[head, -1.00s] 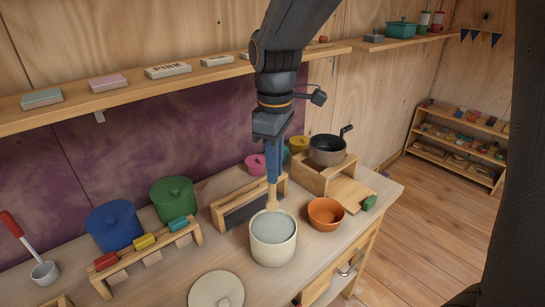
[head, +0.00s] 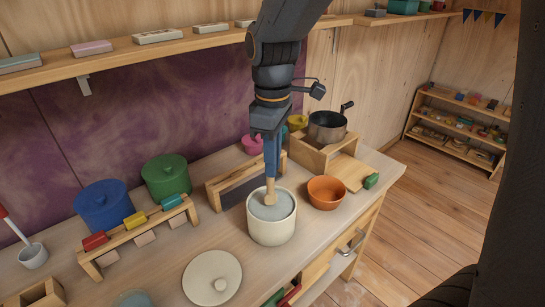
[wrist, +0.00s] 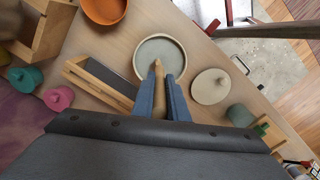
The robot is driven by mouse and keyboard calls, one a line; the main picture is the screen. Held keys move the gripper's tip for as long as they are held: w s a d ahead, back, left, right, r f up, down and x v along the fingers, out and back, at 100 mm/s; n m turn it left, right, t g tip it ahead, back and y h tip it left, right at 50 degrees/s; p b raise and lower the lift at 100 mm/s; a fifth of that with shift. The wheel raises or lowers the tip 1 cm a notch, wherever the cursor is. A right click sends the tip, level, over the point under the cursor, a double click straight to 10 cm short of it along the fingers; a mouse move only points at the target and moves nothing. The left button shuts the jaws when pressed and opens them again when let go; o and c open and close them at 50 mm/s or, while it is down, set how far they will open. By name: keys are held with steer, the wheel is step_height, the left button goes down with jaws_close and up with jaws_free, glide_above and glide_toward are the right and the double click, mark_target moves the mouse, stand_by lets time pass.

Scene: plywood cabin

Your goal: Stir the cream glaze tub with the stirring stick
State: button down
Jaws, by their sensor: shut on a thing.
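The cream tub (head: 272,228) stands open on the worktop with grey-blue glaze (head: 285,204) inside; it also shows in the wrist view (wrist: 138,52). My gripper (head: 271,172) points down above the tub, with its blue fingers shut on the wooden stirring stick (head: 270,192). The stick's rounded lower end is inside the tub's rim, by the glaze; I cannot tell how deep it reaches. In the wrist view the stick (wrist: 159,88) lies between the two fingers. The cream lid (head: 212,278) lies on the worktop, left of and in front of the tub.
An orange bowl (head: 326,192) stands close to the tub's right. A wooden frame with a dark panel (head: 232,190) is close behind left. A dark pot (head: 327,126) sits on a wooden stand.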

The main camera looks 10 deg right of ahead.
steer(key=shift+f+b, duration=0.8)
steer(key=shift+f, duration=1.2)
